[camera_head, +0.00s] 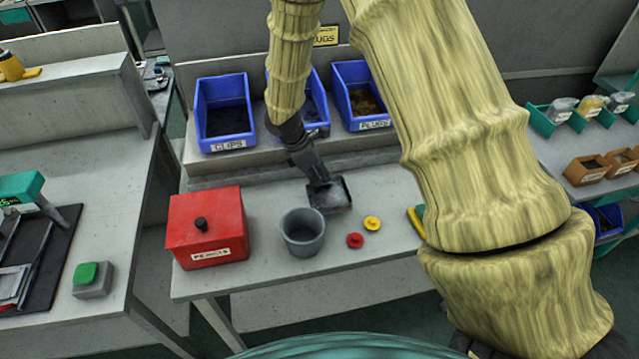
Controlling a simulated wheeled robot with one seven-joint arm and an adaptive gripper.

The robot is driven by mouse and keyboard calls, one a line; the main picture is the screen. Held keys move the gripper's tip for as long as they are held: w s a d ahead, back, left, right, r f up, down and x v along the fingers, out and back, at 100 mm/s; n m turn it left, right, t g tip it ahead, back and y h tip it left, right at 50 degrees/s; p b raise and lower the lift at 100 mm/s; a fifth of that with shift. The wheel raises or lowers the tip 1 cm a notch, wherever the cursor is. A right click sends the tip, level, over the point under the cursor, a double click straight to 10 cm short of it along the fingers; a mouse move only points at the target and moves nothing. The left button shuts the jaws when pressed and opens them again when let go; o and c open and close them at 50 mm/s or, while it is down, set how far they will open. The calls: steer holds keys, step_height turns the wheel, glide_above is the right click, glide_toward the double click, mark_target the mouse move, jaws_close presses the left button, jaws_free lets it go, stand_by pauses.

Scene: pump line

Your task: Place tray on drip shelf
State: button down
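A small dark grey tray (341,194) is at the middle of the grey bench, right behind a grey cup. My gripper (318,180) reaches down from behind and looks shut on the tray's back rim. The fingertips are small and partly merge with the dark tray. I cannot tell whether the tray rests on the bench or is just above it. I cannot pick out a drip shelf for certain; none is labelled in view.
A red box (207,228) and grey cup (302,233) stand left of the tray. A red knob (355,240) and yellow knob (372,223) lie in front. Blue bins (225,112) line the raised ledge behind. My arm hides the bench's right part.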

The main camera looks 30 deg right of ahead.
steer(key=shift+s+f, duration=0.25)
step_height(320, 180, down, 2)
steer(key=shift+w+f+p, duration=0.1)
steer(key=shift+f+p, duration=0.05)
steer(key=shift+p, duration=0.15)
steer(key=shift+w+f, duration=0.15)
steer(key=shift+f, duration=0.2)
steer(key=shift+s+r, duration=0.15)
steer(key=shift+s, duration=0.05)
steer(key=c, duration=2)
jaws_free()
steer(key=shift+w+f, duration=0.1)
steer(key=shift+f, duration=0.15)
steer(key=shift+c, duration=0.2)
steer(key=o, duration=0.4)
steer(key=shift+r, duration=0.1)
